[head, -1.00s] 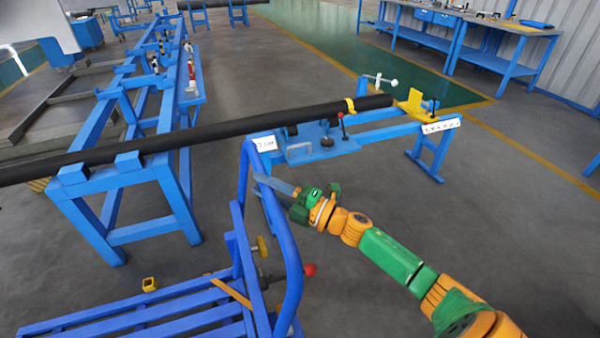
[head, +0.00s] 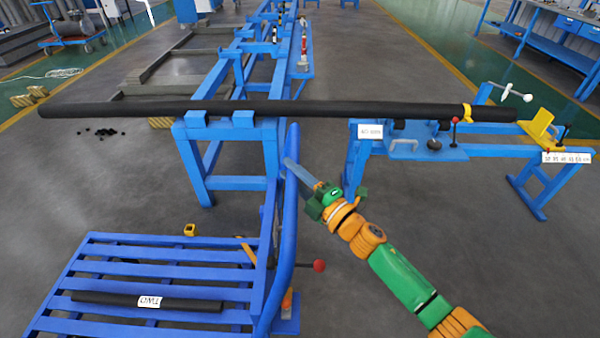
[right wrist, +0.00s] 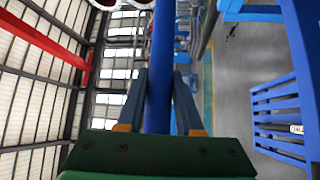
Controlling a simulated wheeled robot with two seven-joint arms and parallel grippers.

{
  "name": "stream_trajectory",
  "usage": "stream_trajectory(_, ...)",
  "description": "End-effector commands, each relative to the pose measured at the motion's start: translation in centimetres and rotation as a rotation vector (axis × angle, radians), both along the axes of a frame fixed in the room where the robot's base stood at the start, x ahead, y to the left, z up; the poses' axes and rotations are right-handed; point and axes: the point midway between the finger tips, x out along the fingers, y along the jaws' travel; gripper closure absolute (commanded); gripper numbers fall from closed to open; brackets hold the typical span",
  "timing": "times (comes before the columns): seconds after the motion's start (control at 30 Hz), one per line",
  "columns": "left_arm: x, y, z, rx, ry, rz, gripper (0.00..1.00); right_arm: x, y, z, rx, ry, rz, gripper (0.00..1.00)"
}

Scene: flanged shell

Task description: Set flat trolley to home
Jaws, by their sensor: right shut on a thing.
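The flat trolley (head: 165,271) is a blue slatted deck at the lower left of the head view, with a tall blue tube handle (head: 287,225) at its right end. A short black bar with a white label (head: 149,302) lies on the deck. My right gripper (head: 298,172) is at the upper part of the handle. In the right wrist view, the fingers (right wrist: 159,85) close on either side of the blue handle tube (right wrist: 161,45), and the slatted deck shows at the right. My left gripper is out of view.
A long black pipe (head: 300,108) spans the blue trestle frame (head: 230,183) and a blue stand (head: 405,148) behind the trolley. A red-knobbed lever (head: 319,265) sticks out beside the handle. A small yellow block (head: 189,230) shows behind the deck.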

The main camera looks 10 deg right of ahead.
Motion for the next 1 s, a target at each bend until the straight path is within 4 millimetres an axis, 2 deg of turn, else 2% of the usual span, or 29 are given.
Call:
stream_trajectory(0.5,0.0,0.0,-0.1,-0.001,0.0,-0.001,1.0,0.1,0.3,-0.3,-0.003,0.007,-0.003,1.0)
stream_trajectory(0.53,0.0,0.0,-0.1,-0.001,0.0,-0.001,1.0,0.1,0.3,-0.3,-0.003,0.007,-0.003,0.57)
stream_trajectory(0.6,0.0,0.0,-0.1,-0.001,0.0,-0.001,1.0,0.1,0.3,-0.3,-0.002,0.006,-0.003,0.38)
stream_trajectory(0.63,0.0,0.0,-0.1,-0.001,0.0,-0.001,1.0,0.1,0.3,-0.3,-0.002,0.006,-0.003,0.36)
stream_trajectory(0.9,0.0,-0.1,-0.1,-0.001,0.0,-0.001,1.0,0.0,0.3,-0.2,-0.001,0.003,-0.003,0.36)
stream_trajectory(1.0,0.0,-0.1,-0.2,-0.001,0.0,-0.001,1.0,-1.1,-0.5,-0.6,-0.002,0.005,-0.004,0.36)
